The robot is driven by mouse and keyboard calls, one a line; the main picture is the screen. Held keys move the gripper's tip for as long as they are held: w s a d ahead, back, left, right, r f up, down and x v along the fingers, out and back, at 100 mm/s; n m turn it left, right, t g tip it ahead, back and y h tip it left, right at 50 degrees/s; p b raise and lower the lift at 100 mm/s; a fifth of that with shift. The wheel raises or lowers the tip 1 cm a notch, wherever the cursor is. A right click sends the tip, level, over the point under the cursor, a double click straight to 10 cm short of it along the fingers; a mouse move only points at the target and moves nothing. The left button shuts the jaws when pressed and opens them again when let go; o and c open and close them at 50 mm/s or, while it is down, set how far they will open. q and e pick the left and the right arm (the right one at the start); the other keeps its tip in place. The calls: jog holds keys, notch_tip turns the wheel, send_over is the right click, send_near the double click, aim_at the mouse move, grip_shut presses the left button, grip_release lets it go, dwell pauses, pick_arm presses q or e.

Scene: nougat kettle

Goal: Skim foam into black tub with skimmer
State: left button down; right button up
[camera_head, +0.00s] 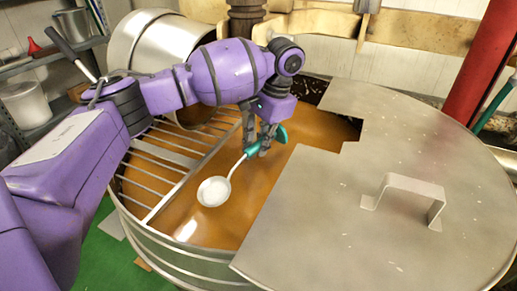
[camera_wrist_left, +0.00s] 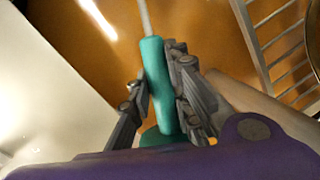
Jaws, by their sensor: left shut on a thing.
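My left gripper (camera_head: 258,146) is shut on the teal handle of the skimmer (camera_head: 215,190), over the open part of the kettle (camera_head: 185,258). The skimmer tilts down to the left, its pale round bowl over the amber liquid (camera_head: 262,182). The bowl looks white inside; I cannot tell whether this is foam or bare metal. I also cannot tell whether it touches the liquid. In the left wrist view the fingers (camera_wrist_left: 158,100) flank the teal handle (camera_wrist_left: 157,72); the bowl is out of that view. I see no black tub and no right gripper.
A metal lid (camera_head: 330,220) with a raised handle (camera_head: 408,190) covers the kettle's right side. A bar grate (camera_head: 160,165) covers its left side. A dark shaft (camera_head: 246,18) stands at the back. A red post (camera_head: 482,65) is at the right, shelves (camera_head: 45,65) at the left.

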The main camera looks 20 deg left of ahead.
pick_arm(q)
jog(key=shift+d+r, duration=0.1)
jog(key=shift+r, duration=0.3)
jog(key=shift+w+d+r+g+y+b, duration=0.35)
jog(key=shift+w+r+g, duration=0.2)
jog(key=shift+w, duration=0.2)
jog(key=shift+w+d+r+g+y, duration=0.15)
jog(key=shift+w+d+r+g, duration=0.1)
jog(key=shift+w+r, duration=0.25)
jog(key=shift+w+d+r+g+y, duration=0.1)
jog(key=shift+w+d+r+g, duration=0.15)
jog(key=shift+r, duration=0.35)
jog(key=shift+w+d+r+p, duration=0.1)
jog(key=shift+w+d+r, duration=0.1)
jog(key=shift+w+r, duration=0.4)
jog(key=shift+w+d+r+p, duration=0.15)
jog(key=shift+w+d+r, duration=0.15)
jog(key=shift+r, duration=0.65)
jog(key=shift+w+d+r+p, duration=0.15)
jog(key=shift+w+r, duration=0.3)
jog(key=shift+r, duration=0.3)
jog(key=shift+g, duration=0.25)
